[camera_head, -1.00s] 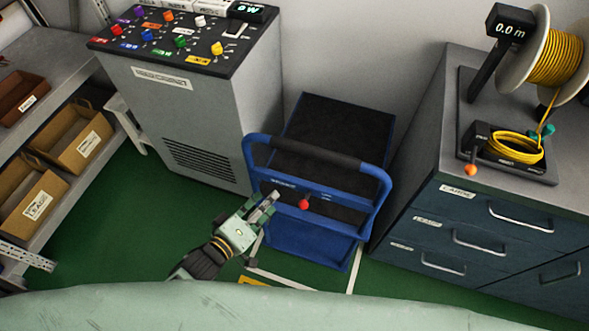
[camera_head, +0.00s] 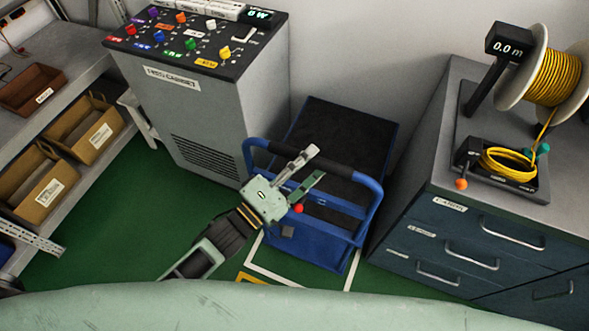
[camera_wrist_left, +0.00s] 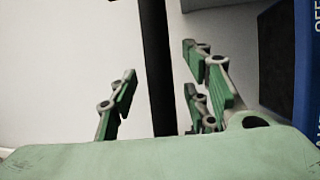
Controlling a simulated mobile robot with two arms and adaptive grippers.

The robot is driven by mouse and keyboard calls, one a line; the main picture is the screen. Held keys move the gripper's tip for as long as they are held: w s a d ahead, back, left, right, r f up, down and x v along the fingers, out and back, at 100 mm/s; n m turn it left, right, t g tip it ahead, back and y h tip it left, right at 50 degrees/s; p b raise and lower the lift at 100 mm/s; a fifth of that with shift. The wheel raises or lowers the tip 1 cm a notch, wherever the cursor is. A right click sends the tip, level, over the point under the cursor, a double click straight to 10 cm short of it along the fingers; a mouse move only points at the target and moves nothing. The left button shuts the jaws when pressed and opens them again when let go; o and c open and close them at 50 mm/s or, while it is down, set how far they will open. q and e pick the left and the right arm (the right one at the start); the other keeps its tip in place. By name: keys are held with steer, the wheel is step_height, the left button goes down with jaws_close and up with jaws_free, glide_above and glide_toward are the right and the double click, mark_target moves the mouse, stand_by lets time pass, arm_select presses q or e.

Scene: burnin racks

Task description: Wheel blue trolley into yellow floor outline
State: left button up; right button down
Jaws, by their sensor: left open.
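The blue trolley (camera_head: 312,250) stands against the back wall between the grey control cabinet and the dark blue drawers. It has a dark top and a blue push handle (camera_head: 374,196) with a dark grip along its upper bar. A red knob (camera_head: 298,208) sits on its front. My left gripper (camera_head: 312,166) is open and empty, in front of the handle, and hides part of its bar; I cannot tell if it touches. The left wrist view shows the open fingers (camera_wrist_left: 165,95) and blue at the right edge. My right gripper is not in view.
A white floor outline (camera_head: 262,268) surrounds the trolley's foot. A corner of a yellow outline (camera_head: 250,278) shows below it. The grey control cabinet (camera_head: 205,110) stands left, the drawer unit (camera_head: 455,235) right. Shelves with boxes (camera_head: 85,135) line the far left. Green floor (camera_head: 110,220) is clear at left.

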arm_select(q)
steer(key=shift+w+d, duration=0.35)
steer(key=shift+w, duration=0.1)
jaws_close()
steer(key=shift+s, duration=0.1)
stand_by(0.3)
